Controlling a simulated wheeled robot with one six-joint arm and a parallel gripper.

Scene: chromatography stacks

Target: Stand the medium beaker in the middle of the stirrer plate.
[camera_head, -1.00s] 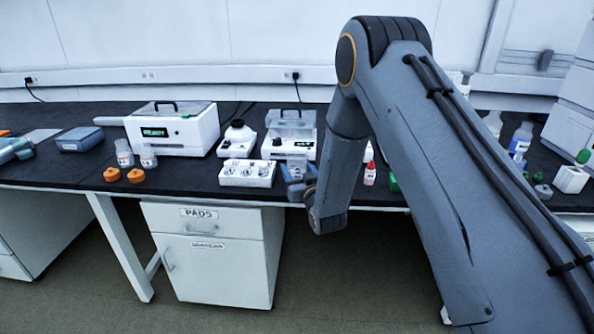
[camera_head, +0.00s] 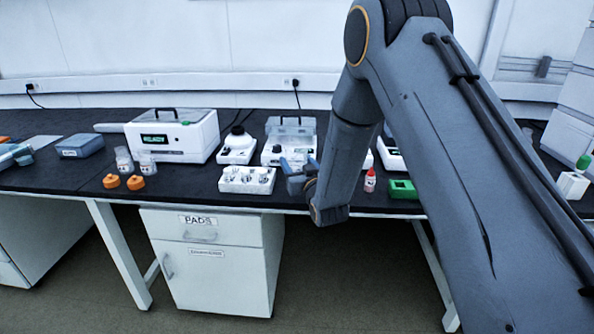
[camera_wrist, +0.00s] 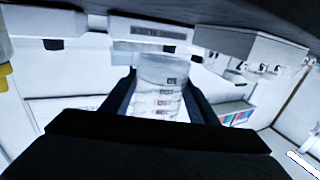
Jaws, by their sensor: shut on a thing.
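The medium beaker (camera_wrist: 160,88) is clear, with dark printed marks, in the wrist view. It sits between the two fingers of my gripper (camera_wrist: 160,100), which is shut on it. In the head view my gripper (camera_head: 298,178) is over the front edge of the bench, just right of a white rack, and the beaker cannot be made out there. I cannot tell for sure which device is the stirrer plate. A low white device (camera_head: 391,157), partly hidden by my arm, stands right of my forearm.
The white rack (camera_head: 247,184) holds several small items. Behind it stand a white device with a dark knob (camera_head: 238,146) and a balance-like box (camera_head: 289,143). A red-capped bottle (camera_head: 370,180) and a green block (camera_head: 403,189) are right of my gripper. Two jars (camera_head: 147,163) stand left.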

